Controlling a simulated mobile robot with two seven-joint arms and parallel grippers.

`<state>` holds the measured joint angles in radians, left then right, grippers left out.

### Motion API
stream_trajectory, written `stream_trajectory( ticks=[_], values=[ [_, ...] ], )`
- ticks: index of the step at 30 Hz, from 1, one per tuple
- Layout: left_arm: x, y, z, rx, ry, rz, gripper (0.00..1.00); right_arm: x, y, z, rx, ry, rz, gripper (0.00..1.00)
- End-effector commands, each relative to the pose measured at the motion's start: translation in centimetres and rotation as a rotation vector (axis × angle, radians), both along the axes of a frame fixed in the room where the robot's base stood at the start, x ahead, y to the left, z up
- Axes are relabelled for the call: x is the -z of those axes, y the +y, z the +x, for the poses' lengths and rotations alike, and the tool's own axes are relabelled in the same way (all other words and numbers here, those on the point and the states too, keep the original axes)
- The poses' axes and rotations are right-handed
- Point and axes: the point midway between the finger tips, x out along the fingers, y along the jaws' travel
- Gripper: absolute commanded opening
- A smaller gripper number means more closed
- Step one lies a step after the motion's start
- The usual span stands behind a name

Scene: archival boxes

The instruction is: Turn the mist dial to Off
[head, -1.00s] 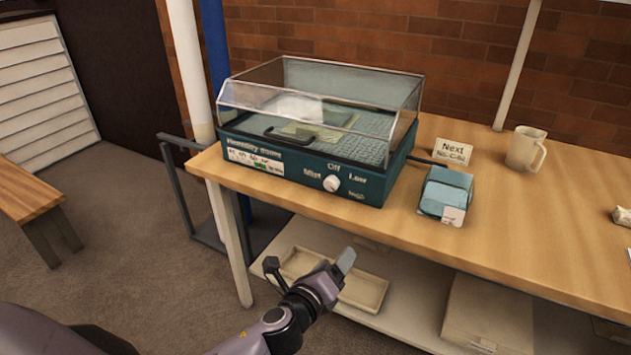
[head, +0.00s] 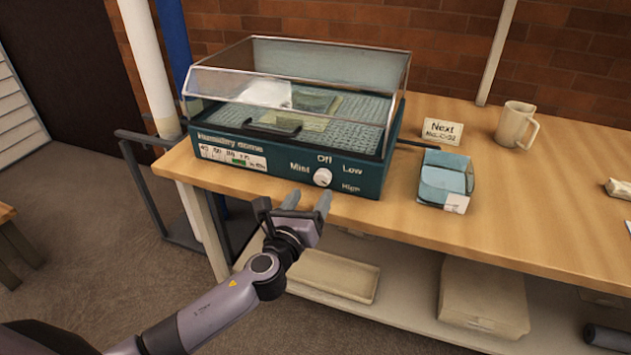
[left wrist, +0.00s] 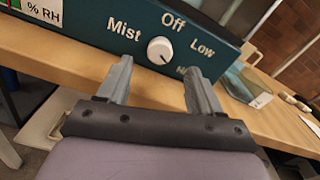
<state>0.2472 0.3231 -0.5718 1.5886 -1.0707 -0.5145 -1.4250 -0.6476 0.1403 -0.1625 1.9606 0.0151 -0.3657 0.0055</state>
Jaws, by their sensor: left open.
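The mist dial (head: 322,177) is a round white knob on the teal front panel of the humidity dome (head: 290,165). "Mist" is printed to its left, "Off" above it, "Low" to its upper right and "High" at its lower right. My right gripper is not in view.
The wooden table's front edge (head: 420,238) runs just below the dome. A blue box (head: 444,182), a "Next" card (head: 442,132) and a mug (head: 514,124) stand to the right. A tray (head: 335,277) and a box (head: 484,298) sit on the lower shelf.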

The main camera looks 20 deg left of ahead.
Motion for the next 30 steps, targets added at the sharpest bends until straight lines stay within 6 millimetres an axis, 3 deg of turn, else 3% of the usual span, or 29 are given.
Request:
stream_trajectory(
  ticks=[12,25,26,30],
  values=[
    [0.0,-0.2,5.1,-0.001,-0.001,-0.004,0.66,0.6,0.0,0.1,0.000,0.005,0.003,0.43],
    [0.0,-0.2,6.0,0.000,0.001,-0.004,0.66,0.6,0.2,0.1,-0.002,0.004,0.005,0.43],
    [0.0,-0.2,6.0,0.000,0.001,-0.004,0.62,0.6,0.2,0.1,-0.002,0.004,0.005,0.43],
    [0.0,-0.2,6.0,0.000,0.001,-0.004,0.17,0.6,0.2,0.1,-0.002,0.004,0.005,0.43]
  ],
)
